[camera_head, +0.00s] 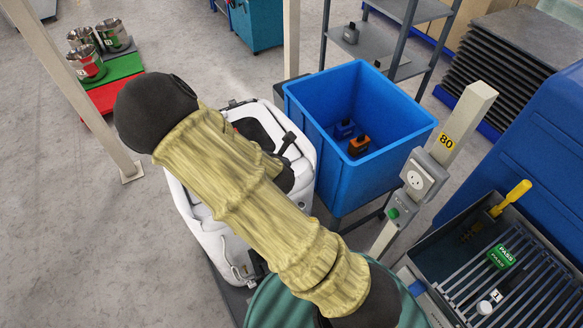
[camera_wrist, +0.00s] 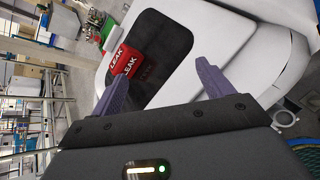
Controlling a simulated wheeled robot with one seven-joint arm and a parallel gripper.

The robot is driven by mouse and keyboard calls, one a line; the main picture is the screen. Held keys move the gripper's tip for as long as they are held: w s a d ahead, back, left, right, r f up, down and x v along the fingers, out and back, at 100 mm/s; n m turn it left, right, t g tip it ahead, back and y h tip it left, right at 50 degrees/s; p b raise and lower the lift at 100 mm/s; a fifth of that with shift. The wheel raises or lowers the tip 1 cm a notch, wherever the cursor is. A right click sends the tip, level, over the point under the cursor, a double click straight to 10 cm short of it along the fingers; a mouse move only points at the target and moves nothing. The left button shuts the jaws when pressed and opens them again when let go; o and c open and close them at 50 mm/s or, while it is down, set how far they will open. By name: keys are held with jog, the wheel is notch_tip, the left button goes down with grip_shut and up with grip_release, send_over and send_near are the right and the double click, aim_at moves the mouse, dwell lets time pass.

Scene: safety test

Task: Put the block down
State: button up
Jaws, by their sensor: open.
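A red block (camera_wrist: 124,62) marked "LEAK" rests on the dark panel (camera_wrist: 165,42) on top of a white unit. In the wrist view my gripper (camera_wrist: 162,72) has its two purple fingers spread wide apart. The block is beyond the left fingertip and clear of the right one; I cannot tell whether the left finger touches it. In the head view the white unit (camera_head: 187,208) stands under my yellow-sleeved arm, which hides my gripper and most of the unit's top.
A blue bin (camera_head: 330,165) holding a blue and an orange item stands right of the white unit. A post (camera_head: 465,118) with a socket rises beside it. A grey slatted tray (camera_head: 540,300) holds a green "PASS" block.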

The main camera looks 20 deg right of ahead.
jog(key=d+m, duration=0.1)
jog(key=m, duration=0.1)
jog(key=s+m+g, duration=0.1)
jog(key=m, duration=0.1)
jog(key=s+d+m+g+h, duration=0.1)
jog(key=m, duration=0.1)
jog(key=shift+d+r+m, duration=0.1)
jog(key=shift+d+m, duration=0.25)
jog(key=shift+m, duration=0.05)
jog(key=s+m, duration=0.1)
jog(key=m, duration=0.1)
jog(key=s+d+r+m+g, duration=0.1)
jog(key=m, duration=0.2)
jog(key=s+m+g, duration=0.1)
jog(key=m, duration=0.2)
jog(key=shift+s+d+r, duration=0.25)
jog(key=shift+d+r, duration=0.05)
jog(key=shift+r, duration=0.05)
jog(key=s+r+m+g+y, duration=0.1)
jog(key=s+r+m+g, duration=0.3)
jog(key=s+r+m, duration=0.4)
jog(key=s+d+m, duration=0.1)
jog(key=s+m, duration=0.2)
jog(key=m, duration=0.3)
jog(key=shift+s+r+g, duration=0.15)
jog(key=shift+r+g, duration=0.05)
jog(key=shift+g, duration=0.2)
